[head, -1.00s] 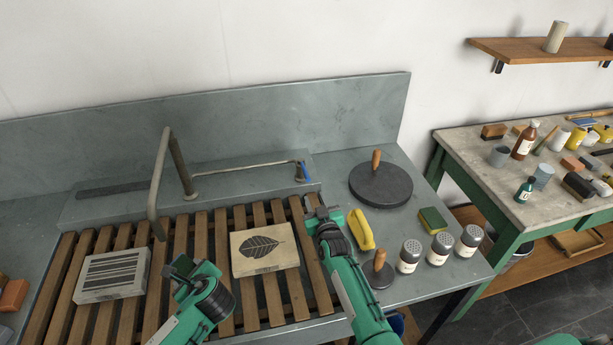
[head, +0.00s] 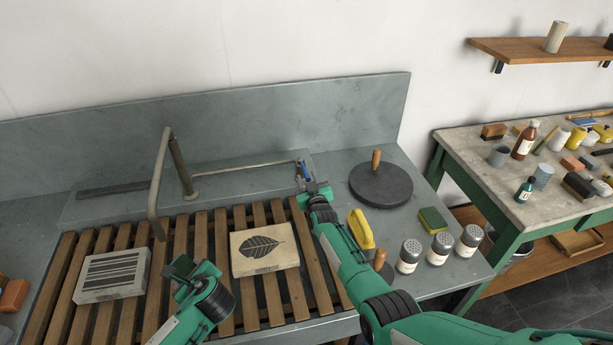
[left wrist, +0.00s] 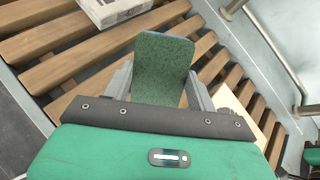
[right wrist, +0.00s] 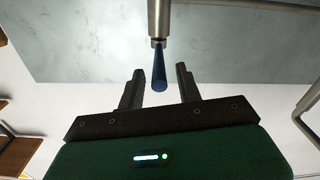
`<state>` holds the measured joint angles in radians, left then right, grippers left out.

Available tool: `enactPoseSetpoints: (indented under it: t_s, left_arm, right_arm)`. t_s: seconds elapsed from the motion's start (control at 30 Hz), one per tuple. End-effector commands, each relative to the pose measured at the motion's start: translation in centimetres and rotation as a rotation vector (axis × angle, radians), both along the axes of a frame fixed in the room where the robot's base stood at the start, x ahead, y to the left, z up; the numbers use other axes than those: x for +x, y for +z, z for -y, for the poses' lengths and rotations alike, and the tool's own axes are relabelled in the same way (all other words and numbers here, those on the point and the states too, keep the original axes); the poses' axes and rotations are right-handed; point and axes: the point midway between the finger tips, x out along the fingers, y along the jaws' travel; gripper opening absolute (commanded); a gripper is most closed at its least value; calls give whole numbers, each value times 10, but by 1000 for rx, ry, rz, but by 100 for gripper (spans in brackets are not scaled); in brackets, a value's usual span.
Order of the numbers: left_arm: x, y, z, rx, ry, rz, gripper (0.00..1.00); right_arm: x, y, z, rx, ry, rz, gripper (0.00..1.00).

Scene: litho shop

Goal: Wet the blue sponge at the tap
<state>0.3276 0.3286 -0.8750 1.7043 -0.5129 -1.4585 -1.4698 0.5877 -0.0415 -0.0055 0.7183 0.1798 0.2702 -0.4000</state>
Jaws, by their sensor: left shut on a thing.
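My left gripper (head: 182,268) is shut on the blue sponge (left wrist: 162,62), whose green scouring face and thin blue edge show in the left wrist view. It holds the sponge over the wooden slats, close to the open end of the tap spout (head: 157,200); I cannot tell if it is directly below. The sponge looks dark in the head view (head: 180,266). The tap's blue lever (head: 306,171) is at the right end of a thin pipe. My right gripper (head: 318,187) is open at the lever, which shows between and beyond its fingers in the right wrist view (right wrist: 159,72).
A leaf-print stone (head: 264,251) and a striped stone (head: 112,275) lie on the slatted rack (head: 215,225).

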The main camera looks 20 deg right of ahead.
Motion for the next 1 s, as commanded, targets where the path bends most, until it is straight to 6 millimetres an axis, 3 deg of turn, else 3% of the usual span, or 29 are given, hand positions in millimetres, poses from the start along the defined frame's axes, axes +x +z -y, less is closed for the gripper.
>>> enactPoseSetpoints:
  t_s: [0.3,0.7,0.87,1.0]
  left_arm:
    - [0,0,0,0,0,0,39]
    - [0,0,0,0,0,0,39]
    - [0,0,0,0,0,0,39]
    - [0,0,0,0,0,0,39]
  right_arm:
    - [18,1,1,-2,0,1,35]
    - [20,0,1,-1,0,0,35]
    - [20,0,1,-1,0,0,4]
    - [20,0,1,-1,0,0,0]
